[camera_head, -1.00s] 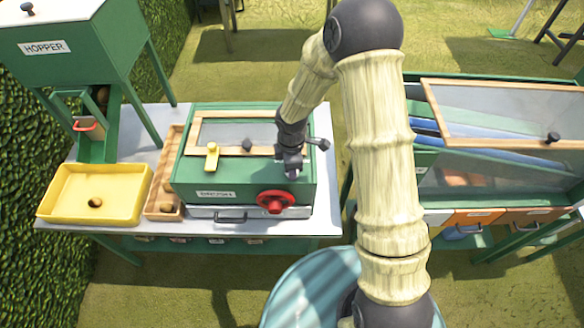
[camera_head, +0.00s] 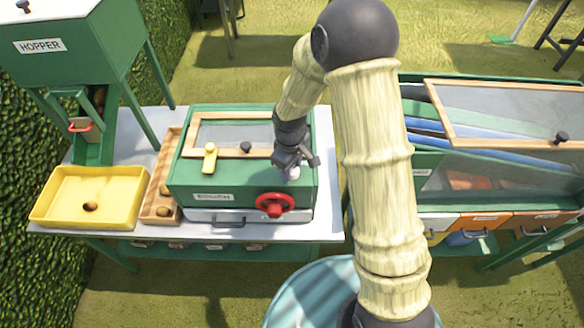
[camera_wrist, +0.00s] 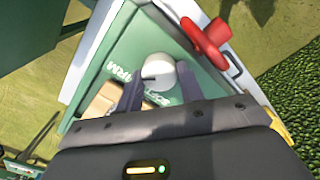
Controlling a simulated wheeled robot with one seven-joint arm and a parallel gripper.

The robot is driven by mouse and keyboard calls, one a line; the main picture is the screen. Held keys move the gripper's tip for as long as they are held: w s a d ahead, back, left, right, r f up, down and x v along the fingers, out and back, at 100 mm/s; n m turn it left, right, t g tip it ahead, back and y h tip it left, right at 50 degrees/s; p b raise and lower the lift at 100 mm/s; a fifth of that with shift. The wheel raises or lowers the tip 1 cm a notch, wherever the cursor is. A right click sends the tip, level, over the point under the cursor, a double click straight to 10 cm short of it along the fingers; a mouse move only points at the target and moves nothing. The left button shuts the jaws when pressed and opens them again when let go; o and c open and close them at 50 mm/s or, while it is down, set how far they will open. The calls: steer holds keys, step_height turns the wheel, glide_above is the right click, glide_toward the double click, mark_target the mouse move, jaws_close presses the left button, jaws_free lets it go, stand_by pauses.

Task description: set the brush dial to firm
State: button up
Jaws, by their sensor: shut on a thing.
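The brush dial is a round white knob (camera_wrist: 161,72) on the green top of the machine box (camera_head: 240,180). It also shows as a small pale spot under my gripper in the head view (camera_head: 293,173). My gripper (camera_wrist: 160,86) is shut on the knob, one finger on each side; in the head view my gripper (camera_head: 293,164) is over the right part of the box top. A short dark mark on the knob points left in the wrist view, towards a printed word (camera_wrist: 120,70) that seems to end in "RM". Another label beside the right finger is partly hidden.
A red handwheel (camera_head: 275,204) is on the box front, close to the knob. A yellow lever (camera_head: 210,157) and a wood-framed window lie left of my gripper. A yellow tray (camera_head: 88,197) and the hopper (camera_head: 60,50) stand further left.

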steer(key=shift+w, duration=0.1)
stand_by(0.3)
steer(key=o, duration=1)
steer(key=r, duration=0.5)
steer(key=r+b, duration=0.1)
steer(key=r, duration=0.5)
steer(key=r+b, duration=0.1)
steer(key=r, duration=0.5)
steer(key=shift+s+a+r, duration=0.2)
steer(key=shift+s+r, duration=0.05)
